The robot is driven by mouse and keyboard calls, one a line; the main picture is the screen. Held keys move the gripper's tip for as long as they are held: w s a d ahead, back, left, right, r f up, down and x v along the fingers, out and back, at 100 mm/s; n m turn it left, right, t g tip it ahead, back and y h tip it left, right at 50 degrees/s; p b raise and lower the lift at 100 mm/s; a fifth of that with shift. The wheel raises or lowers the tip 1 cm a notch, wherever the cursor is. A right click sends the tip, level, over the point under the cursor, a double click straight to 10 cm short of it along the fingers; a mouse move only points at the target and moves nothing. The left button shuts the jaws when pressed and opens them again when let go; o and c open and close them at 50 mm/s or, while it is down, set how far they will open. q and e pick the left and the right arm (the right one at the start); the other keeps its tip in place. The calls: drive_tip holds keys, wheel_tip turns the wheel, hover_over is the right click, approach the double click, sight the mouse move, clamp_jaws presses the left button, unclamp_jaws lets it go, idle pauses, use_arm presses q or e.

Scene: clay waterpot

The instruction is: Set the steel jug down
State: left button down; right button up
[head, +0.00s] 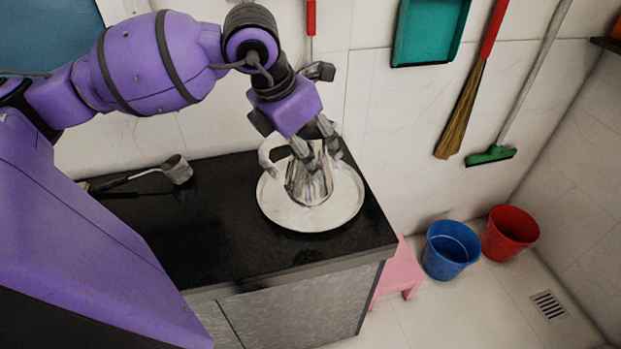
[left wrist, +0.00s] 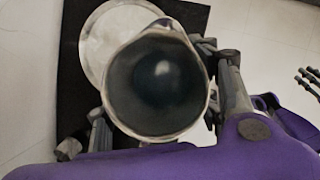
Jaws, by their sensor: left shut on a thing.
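The shiny steel jug (head: 312,182) is upright over the round pale tray (head: 345,205) on the black counter. Its curved handle shows on its left side in the head view. My left gripper (head: 312,150) comes from above and is shut on the jug, with fingers on either side of its upper body. I cannot tell whether the jug's base touches the tray. In the left wrist view I look into the jug's open dark mouth (left wrist: 157,85), with the tray (left wrist: 105,35) partly behind it. My right gripper (left wrist: 308,82) shows small at the right edge, away from the jug.
A ladle (head: 176,170) lies on the counter (head: 225,235) to the left of the tray. A pink stool (head: 400,272), a blue bucket (head: 450,255) and a red bucket (head: 510,232) stand on the floor to the right. The front left of the counter is clear.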

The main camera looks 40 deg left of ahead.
use_arm(q)
drive_tip(key=w+a+f, duration=0.1)
drive_tip(key=w, duration=0.1)
drive_tip(key=w+a+f, duration=0.1)
drive_tip(key=w, duration=0.1)
drive_tip(key=w+a+f, duration=0.1)
drive_tip(key=w+a, duration=0.1)
drive_tip(key=shift+w+p, duration=0.15)
drive_tip(key=shift+p, duration=0.15)
drive_tip(key=w+a+f, duration=0.3)
drive_tip(key=w+f, duration=0.1)
drive_tip(key=f, duration=0.5)
drive_tip(key=shift+w+a+f, duration=0.3)
drive_tip(key=shift+w+f, duration=0.05)
drive_tip(key=shift+w, duration=0.05)
use_arm(e)
drive_tip(key=shift+w+r, duration=0.45)
drive_tip(key=shift+r, duration=0.2)
use_arm(q)
drive_tip(key=shift+f, duration=0.15)
drive_tip(key=c, duration=0.6)
unclamp_jaws()
drive_tip(key=shift+c, duration=0.2)
use_arm(e)
drive_tip(key=shift+s+f, duration=0.1)
